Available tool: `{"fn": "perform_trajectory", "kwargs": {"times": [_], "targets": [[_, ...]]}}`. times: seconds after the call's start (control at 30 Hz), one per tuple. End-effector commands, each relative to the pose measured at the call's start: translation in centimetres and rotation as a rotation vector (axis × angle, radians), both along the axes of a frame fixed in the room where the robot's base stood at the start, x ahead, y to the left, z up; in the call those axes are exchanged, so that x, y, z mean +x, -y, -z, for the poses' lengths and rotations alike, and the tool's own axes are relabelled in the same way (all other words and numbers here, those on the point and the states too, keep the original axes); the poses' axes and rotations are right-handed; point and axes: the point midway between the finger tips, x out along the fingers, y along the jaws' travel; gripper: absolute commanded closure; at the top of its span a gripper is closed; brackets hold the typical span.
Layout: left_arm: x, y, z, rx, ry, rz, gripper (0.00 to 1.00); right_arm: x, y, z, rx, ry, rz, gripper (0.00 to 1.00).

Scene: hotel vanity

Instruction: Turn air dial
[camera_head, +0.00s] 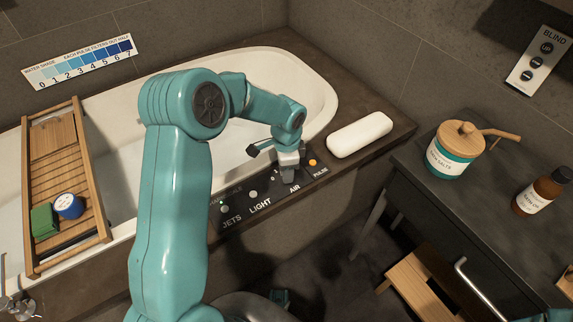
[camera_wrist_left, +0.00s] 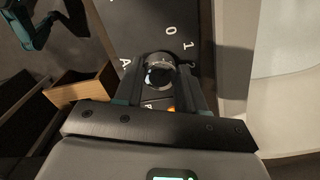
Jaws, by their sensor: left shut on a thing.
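The control panel (camera_head: 235,214) on the tub's edge carries the words JETS, LIGHT, AIR and PULSE. My left gripper (camera_head: 287,172) is over the panel by the word AIR. In the left wrist view its two fingers (camera_wrist_left: 160,85) are shut on the round, shiny air dial (camera_wrist_left: 160,74), one on each side. The marks 0 and 1 show beside the dial. In the head view the gripper hides the dial. A teal part of my right arm (camera_wrist_left: 34,24) shows at the upper left of the wrist view; its jaw state is unclear.
An orange pulse button (camera_head: 312,162) is close to the gripper. A white bath pillow (camera_head: 360,135) lies on the tub's ledge. A wooden tray (camera_head: 62,150) spans the tub at left. A salts jar (camera_head: 452,161) and a brown bottle (camera_head: 537,194) stand on the dark counter.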

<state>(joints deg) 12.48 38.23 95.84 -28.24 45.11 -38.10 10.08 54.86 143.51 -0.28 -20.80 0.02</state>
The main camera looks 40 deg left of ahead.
Motion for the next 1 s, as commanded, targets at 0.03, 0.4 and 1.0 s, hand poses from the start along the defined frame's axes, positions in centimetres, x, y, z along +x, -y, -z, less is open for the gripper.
{"fn": "perform_trajectory", "kwargs": {"times": [0.03, 0.4, 1.0], "targets": [[0.08, 0.03, -0.29, -0.001, 0.004, 0.032, 0.91, 0.0, 0.0, -0.47, 0.0, 0.0, 0.0, 1.0], [0.11, 0.02, -0.15, 0.0, 0.004, 0.2, 0.91, 0.0, 0.0, -1.35, 0.0, 0.0, 0.0, 1.0], [0.14, 0.04, -0.08, 0.0, 0.006, 0.231, 0.51, 0.0, 0.0, -1.44, 0.0, 0.0, 0.0, 1.0]]}}
